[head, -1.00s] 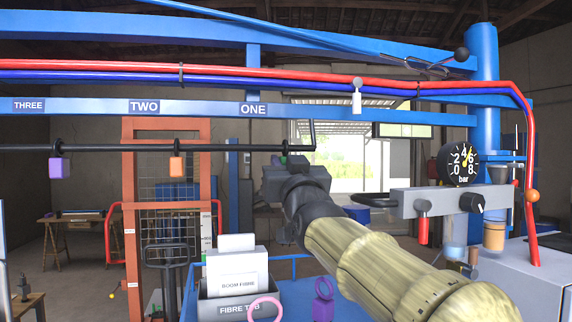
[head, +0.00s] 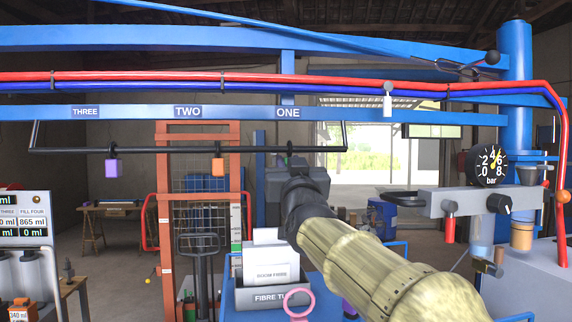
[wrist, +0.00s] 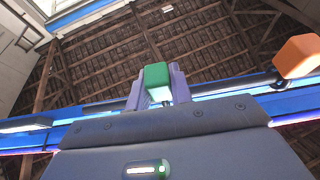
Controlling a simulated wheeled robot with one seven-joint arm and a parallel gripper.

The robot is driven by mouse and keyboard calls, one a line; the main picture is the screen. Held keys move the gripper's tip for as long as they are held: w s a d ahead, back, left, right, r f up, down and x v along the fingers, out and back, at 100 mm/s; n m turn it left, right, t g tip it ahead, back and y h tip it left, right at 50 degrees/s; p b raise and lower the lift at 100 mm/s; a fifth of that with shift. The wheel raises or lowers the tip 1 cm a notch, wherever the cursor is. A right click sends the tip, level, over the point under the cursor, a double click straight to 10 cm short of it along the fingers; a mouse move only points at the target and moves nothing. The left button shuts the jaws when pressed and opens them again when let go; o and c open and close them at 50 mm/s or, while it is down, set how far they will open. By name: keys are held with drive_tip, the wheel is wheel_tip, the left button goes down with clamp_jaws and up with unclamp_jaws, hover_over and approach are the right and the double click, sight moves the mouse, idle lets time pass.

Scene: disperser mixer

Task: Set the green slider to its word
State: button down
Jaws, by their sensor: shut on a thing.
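In the head view my gripper (head: 289,166) is at the black rod (head: 165,150), roughly below the label ONE (head: 288,113), and hides most or all of the green slider. The labels TWO (head: 188,111) and THREE (head: 86,111) are farther left on the blue beam. The orange slider (head: 217,165) hangs below and slightly right of TWO. The purple slider (head: 113,167) hangs below and slightly right of THREE.
The orange slider also shows at the right in the wrist view (wrist: 297,57). A display panel (head: 25,220) stands at the left. The gauge (head: 490,163) and grey valve bracket (head: 470,202) are to the right. The rod between my gripper and the orange slider looks clear.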

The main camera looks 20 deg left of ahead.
drive_tip(key=c, duration=1.2)
unclamp_jaws()
drive_tip(key=shift+c, duration=0.2)
drive_tip(key=shift+s, duration=0.1)
drive_tip(key=b+v, duration=0.7)
drive_tip(key=v, duration=1)
drive_tip(key=shift+s+d, duration=0.1)
wheel_tip(320, 180, up, 10)
drive_tip(key=p, duration=0.9)
drive_tip(key=shift+p, duration=0.4)
